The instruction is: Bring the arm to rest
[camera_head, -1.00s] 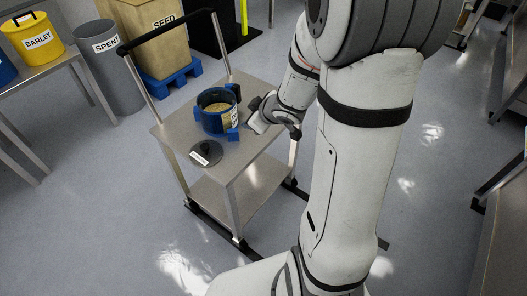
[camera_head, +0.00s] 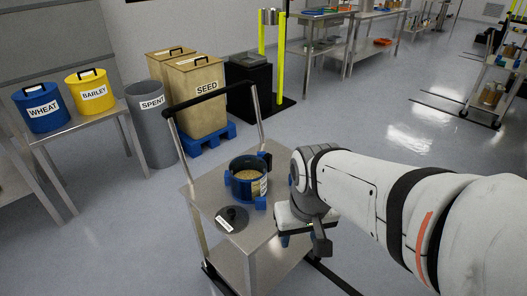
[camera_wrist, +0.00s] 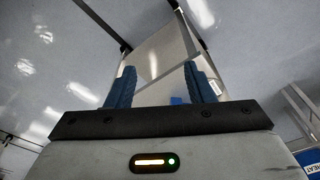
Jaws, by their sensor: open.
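My gripper (camera_wrist: 160,82) shows in the wrist view with its two blue fingers spread apart and nothing between them. In the head view my arm reaches in from the right, and my gripper (camera_head: 296,238) hangs low beside the right edge of the steel cart (camera_head: 203,196). Its fingertips are partly hidden there by my wrist. The gripper is apart from the blue pot (camera_head: 245,188), which stands open on the cart with grain inside. A dark round lid (camera_head: 232,219) with a white label lies flat in front of the pot.
A yellow BARLEY bucket (camera_head: 90,91) and a blue WHEAT bucket (camera_head: 43,108) stand on a table at left. Open floor (camera_head: 400,140) lies beyond my arm.

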